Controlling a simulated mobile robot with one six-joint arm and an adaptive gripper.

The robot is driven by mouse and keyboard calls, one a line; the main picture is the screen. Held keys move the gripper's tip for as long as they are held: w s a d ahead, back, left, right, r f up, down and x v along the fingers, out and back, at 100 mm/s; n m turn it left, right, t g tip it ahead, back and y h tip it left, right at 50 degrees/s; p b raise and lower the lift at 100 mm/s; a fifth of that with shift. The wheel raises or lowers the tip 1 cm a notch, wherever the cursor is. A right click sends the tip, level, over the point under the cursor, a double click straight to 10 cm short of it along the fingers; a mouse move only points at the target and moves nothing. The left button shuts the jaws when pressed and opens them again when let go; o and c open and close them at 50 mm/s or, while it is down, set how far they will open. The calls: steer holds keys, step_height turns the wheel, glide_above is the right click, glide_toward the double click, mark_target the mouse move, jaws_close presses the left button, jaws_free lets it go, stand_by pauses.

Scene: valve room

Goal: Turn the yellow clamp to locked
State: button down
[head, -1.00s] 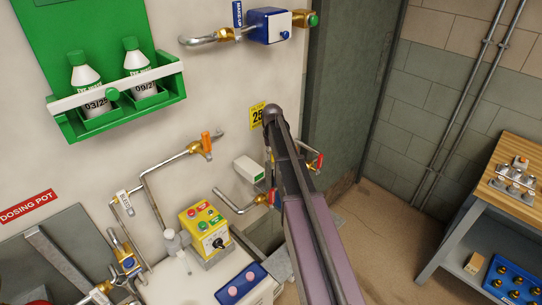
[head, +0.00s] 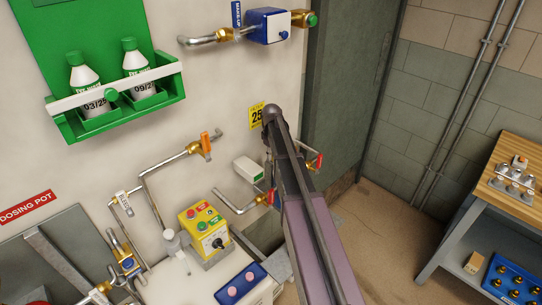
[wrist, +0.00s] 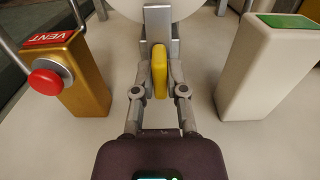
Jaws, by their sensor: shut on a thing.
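The yellow clamp (wrist: 159,70) shows in the middle of the wrist view, upright in front of a grey metal bracket (wrist: 158,22). My gripper (wrist: 160,75) has its two fingers on either side of the clamp and is shut on it. The fingers hide part of the clamp's sides. In the head view my arm reaches toward the wall beside the yellow sign, and it hides the clamp and the gripper's fingers there.
A white box with a green top (wrist: 266,65) stands on the right. Red-handled valves (head: 317,161) flank my arm in the head view.

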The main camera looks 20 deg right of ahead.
steer(key=c, duration=0.7)
jaws_free()
steer(key=shift+r, duration=0.1)
